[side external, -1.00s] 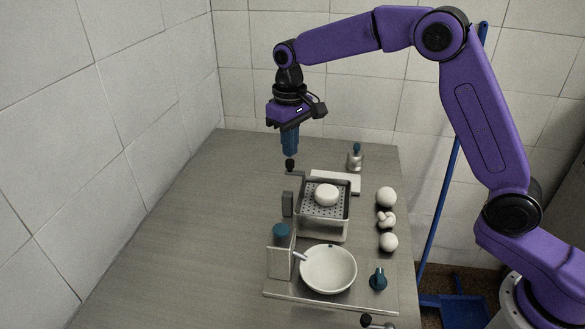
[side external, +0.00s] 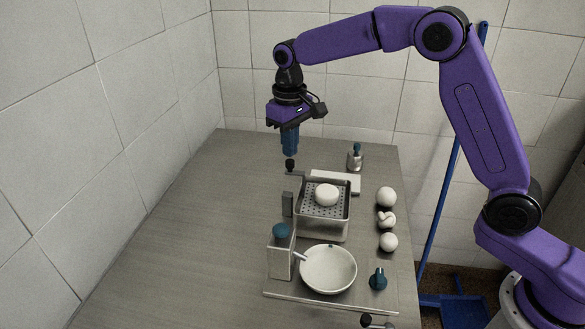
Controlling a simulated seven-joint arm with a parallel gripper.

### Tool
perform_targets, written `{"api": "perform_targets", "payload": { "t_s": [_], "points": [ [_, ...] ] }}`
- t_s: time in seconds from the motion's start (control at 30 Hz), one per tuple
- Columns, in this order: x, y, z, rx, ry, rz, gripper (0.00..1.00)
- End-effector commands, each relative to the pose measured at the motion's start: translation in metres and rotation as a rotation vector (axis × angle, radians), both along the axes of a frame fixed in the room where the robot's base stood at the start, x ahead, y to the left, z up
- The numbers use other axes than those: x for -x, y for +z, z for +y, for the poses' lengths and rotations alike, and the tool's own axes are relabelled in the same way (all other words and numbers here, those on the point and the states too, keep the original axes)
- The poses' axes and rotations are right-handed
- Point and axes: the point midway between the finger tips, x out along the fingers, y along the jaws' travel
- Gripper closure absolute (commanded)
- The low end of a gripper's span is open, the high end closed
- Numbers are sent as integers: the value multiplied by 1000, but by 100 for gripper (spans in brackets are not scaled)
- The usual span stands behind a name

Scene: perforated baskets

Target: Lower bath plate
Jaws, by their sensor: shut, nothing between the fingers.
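The metal bath (side external: 323,229) stands on the table, an open-topped rectangular box. A perforated plate (side external: 313,209) shows inside its rim, with a round white piece (side external: 327,194) on it. A black knob (side external: 290,165) sits on a thin arm at the bath's back left corner, beside a dark upright block (side external: 288,204). My gripper (side external: 290,154) points straight down with its blue fingers shut, directly above the knob. I cannot tell whether the fingertips touch the knob. The plate's underside and the inside of the bath below it are hidden.
A small bottle (side external: 355,157) and a pale slab (side external: 346,182) are behind. The table's left is clear.

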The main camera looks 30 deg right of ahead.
Motion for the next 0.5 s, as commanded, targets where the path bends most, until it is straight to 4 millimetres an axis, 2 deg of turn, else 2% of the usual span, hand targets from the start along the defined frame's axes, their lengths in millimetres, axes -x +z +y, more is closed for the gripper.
{"api": "perform_targets", "payload": {
  "t_s": [0.5],
  "points": [
    [0,-3,0,0,0,1,100]
  ]
}}
